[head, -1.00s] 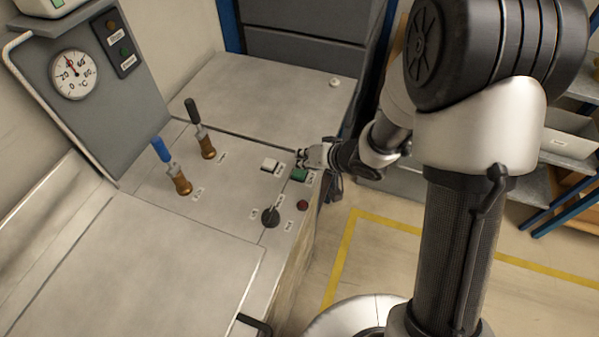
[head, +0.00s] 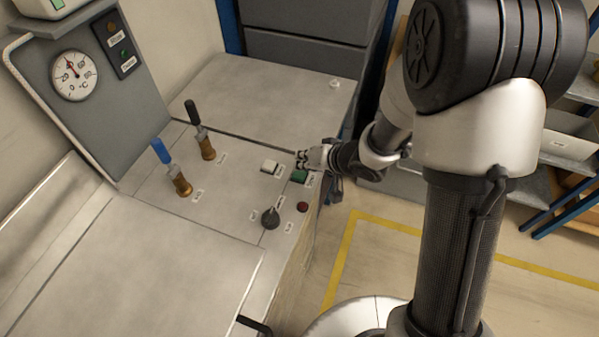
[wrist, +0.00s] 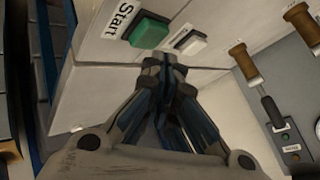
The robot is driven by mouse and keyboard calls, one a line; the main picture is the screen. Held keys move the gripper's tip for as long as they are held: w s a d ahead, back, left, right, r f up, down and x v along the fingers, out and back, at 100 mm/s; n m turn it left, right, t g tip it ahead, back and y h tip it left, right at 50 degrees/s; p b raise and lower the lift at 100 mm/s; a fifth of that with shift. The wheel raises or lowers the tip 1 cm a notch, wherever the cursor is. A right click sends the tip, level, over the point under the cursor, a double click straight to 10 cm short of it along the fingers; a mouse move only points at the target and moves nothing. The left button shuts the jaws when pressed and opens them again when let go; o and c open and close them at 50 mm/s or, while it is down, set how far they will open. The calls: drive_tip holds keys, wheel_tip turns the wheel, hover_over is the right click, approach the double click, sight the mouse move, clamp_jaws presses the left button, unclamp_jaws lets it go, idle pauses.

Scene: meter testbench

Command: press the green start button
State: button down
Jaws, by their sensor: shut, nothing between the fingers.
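The green start button (head: 299,176) is a rectangular push button near the right edge of the bench's top panel. In the wrist view the green button (wrist: 150,30) shows beside its "Start" label. My gripper (head: 302,159) is shut and empty, close to the button on its far side in the head view. In the wrist view the closed fingertips of my gripper (wrist: 164,61) are just below the button's right end, toward the white button. I cannot tell whether they touch the green button.
A white button (head: 269,166) is beside the green one. A red button (head: 303,207) and black knob (head: 270,218) are nearer the front. Two valve levers (head: 179,181) (head: 205,145) stand to the left. A panel with a gauge (head: 74,75) and lamps (head: 124,53) rises behind them.

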sight(303, 172)
drive_tip(key=shift+f, duration=0.45)
drive_tip(key=shift+f, duration=0.4)
idle(0.9)
drive_tip(key=shift+r, duration=0.1)
drive_tip(key=shift+r+p, duration=0.75)
drive_tip(key=shift+p, duration=0.15)
drive_tip(key=shift+r, duration=0.1)
wheel_tip(303, 172, up, 5)
drive_tip(key=p, duration=0.5)
drive_tip(key=shift+p, duration=0.4)
